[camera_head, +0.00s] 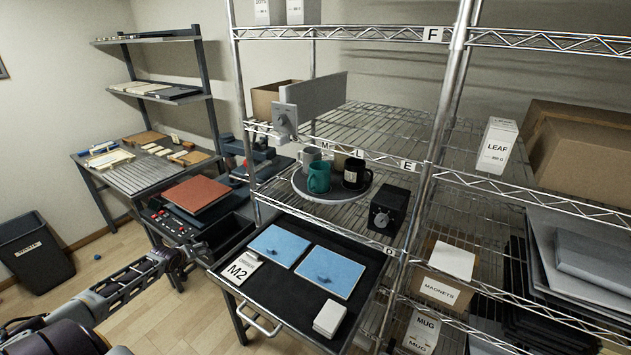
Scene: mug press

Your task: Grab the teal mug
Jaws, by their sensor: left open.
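The teal mug (319,178) stands upright on a round grey tray (335,199) on the wire shelf, near the picture's middle. A black mug (355,174) stands to its right, and a grey-white mug (309,156) stands behind it to the left, partly hidden. My left gripper (187,262) is at the lower left, open and empty. It is well apart from the mugs, to the left of the black cart top. My right gripper is not in the picture.
A black dial box (389,209) sits right of the tray. Below, a black cart top (281,292) holds two blue pads (328,270) and a white box (329,318). A shelf post (437,150) stands right of the mugs. Open floor lies at the lower left.

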